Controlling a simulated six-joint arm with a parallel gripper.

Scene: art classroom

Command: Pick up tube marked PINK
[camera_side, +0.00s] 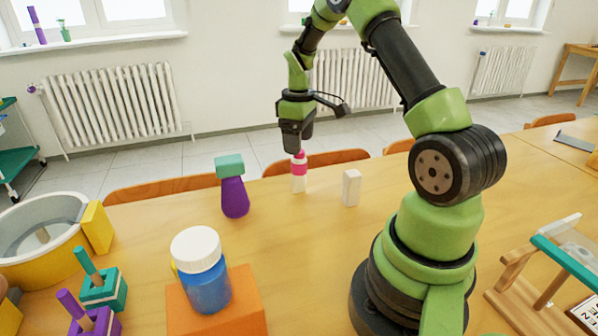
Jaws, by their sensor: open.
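A small white tube with a pink band (300,169) stands upright on the wooden table, toward its far edge. Any lettering on it is too small to read. My gripper (298,149) points down directly above the tube, with its fingertips at or just over the tube's top. The gripper is open. The tube's tip is partly hidden by the fingers, and I cannot tell whether they touch it.
A white block (351,188) stands close to the right of the tube. A purple bottle with a teal top (235,196) stands to the left. A blue jar (207,286) sits on an orange block (246,304) in front. Bare table lies between them.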

